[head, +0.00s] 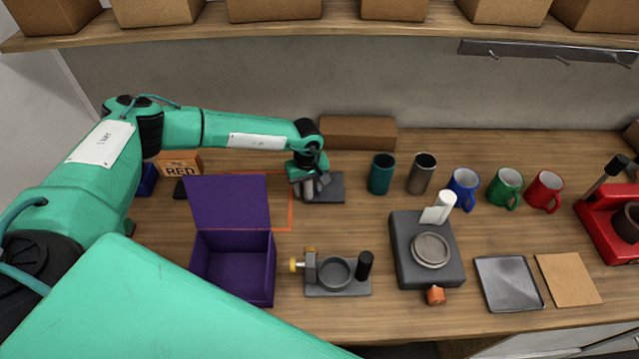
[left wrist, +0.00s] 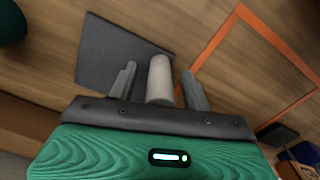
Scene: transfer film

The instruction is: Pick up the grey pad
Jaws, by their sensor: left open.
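A flat dark grey square pad (head: 331,188) lies on the wooden table in the middle of the head view. It also fills the upper middle of the left wrist view (left wrist: 110,55). A short pale grey cylinder (left wrist: 160,80) is at the pad's edge. My left gripper (head: 308,187) is over the pad's left side, pointing down. In the left wrist view the gripper (left wrist: 159,70) has its two fingers apart, one on each side of the cylinder, with small gaps. Contact cannot be made out. My right gripper is not in view.
An open purple box (head: 234,270) stands near an orange outline (head: 291,216). A teal cup (head: 381,174), a grey cup and several mugs stand to the right. A cardboard box (head: 357,132) is behind the pad.

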